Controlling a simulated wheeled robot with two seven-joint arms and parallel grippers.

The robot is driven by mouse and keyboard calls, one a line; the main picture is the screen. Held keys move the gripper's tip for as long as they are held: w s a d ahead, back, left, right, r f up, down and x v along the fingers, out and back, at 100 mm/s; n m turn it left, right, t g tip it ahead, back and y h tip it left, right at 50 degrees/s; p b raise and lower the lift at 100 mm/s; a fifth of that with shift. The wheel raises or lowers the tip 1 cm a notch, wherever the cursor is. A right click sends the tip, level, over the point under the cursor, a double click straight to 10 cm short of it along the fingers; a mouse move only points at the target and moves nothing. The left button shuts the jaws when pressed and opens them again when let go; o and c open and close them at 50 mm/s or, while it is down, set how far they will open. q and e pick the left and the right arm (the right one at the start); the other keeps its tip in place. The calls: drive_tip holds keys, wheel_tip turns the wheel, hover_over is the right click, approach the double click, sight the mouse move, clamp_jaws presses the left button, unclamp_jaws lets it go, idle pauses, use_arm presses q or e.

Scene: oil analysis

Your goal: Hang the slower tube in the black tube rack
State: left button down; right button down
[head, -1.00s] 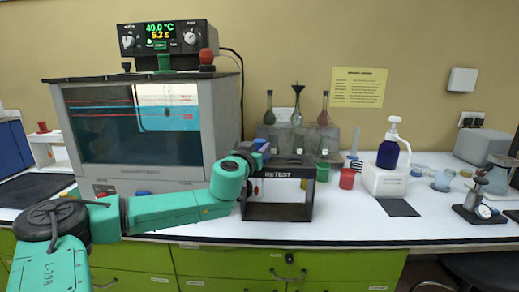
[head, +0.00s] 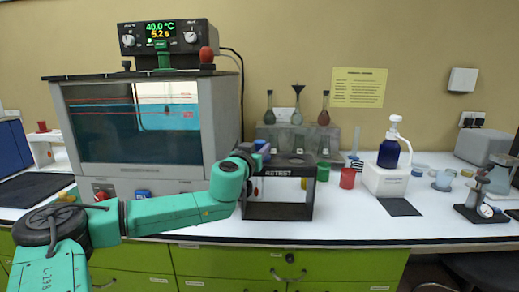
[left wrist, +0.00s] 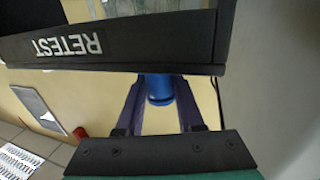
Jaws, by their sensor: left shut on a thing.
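My right gripper is out of view.
A green cup (head: 323,172) and a red cup (head: 347,178) stand right of the rack. Flasks (head: 297,112) stand behind. A blue bottle (head: 389,152) is farther right.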

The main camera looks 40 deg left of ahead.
use_arm(q)
drive_tip(key=shift+c, duration=2.2)
unclamp_jaws()
drive_tip(key=shift+s, duration=0.1)
drive_tip(key=shift+s+d+p, duration=0.2)
drive_tip(key=shift+s+p, duration=0.45)
drive_tip(key=shift+p, duration=0.25)
drive_tip(key=shift+s+d+r+p, duration=0.2)
drive_tip(key=shift+s+d+p, duration=0.05)
drive_tip(key=shift+s+p, duration=0.3)
drive_tip(key=p+v, duration=0.7)
drive_tip(key=v, duration=0.4)
drive_tip(key=shift+s+d+f, duration=0.15)
drive_tip(key=shift+s+d, duration=0.1)
drive_tip(key=shift+s, duration=0.1)
